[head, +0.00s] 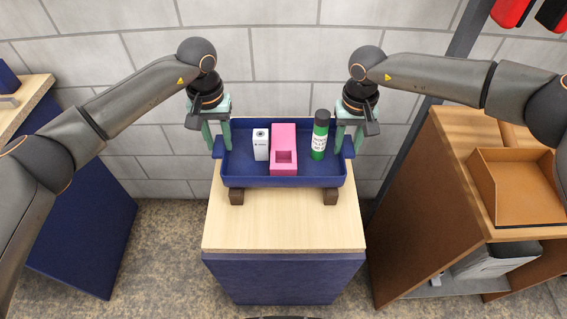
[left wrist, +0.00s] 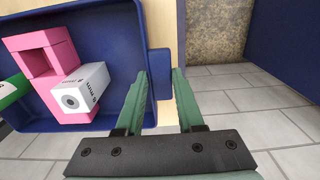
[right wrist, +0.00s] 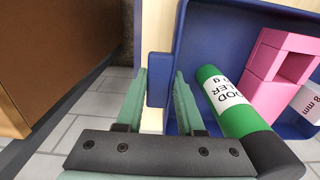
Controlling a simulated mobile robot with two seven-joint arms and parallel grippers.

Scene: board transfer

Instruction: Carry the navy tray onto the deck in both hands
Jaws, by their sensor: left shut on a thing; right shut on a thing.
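The navy tray (head: 285,181) is over the far part of a wood-topped navy stand (head: 285,235), roughly level. It holds a white box (head: 261,145), a pink block (head: 284,160) and a green bottle with a dark cap (head: 320,140), all upright. My left gripper (head: 218,146) is shut on the tray's left handle, whose tab shows between the fingers in the left wrist view (left wrist: 160,75). My right gripper (head: 349,146) is shut on the right handle, which shows in the right wrist view (right wrist: 157,85).
Two brown blocks (head: 236,197) (head: 330,197) show under the tray's near edge; I cannot tell whether it rests on them. The stand's near top is bare. A brown cabinet with an orange-brown bin (head: 515,185) stands right. Another navy cabinet (head: 85,220) stands left. A block wall is behind.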

